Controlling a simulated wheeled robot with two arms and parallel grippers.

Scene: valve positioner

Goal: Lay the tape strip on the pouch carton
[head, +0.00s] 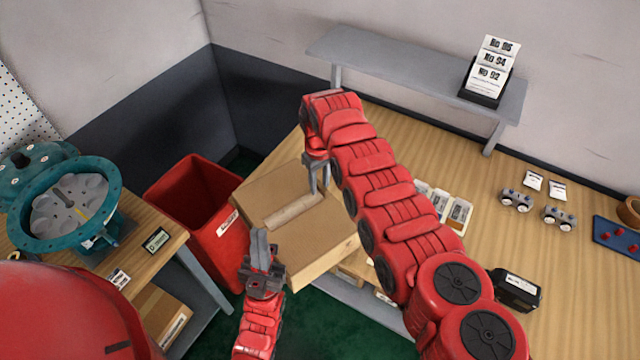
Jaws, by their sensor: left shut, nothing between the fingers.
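The pouch carton (325,238) is a brown cardboard box at the near left edge of the workbench. A pale tan tape strip (292,213) lies slantwise across its top. My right gripper (318,190) points down over the carton, close to the far right end of the strip. Its two fingers look apart, with no object visible between them; whether they touch the strip I cannot tell. My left gripper (259,240) is shut and empty, pointing up in front of the carton's left side. The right arm hides part of the bench behind the carton.
A red bin (205,215) stands left of the carton. A teal valve body (70,210) sits on the left table. White packets (455,212), small metal parts (517,200) and a black device (517,290) lie on the workbench (570,290). A grey shelf (400,68) runs behind.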

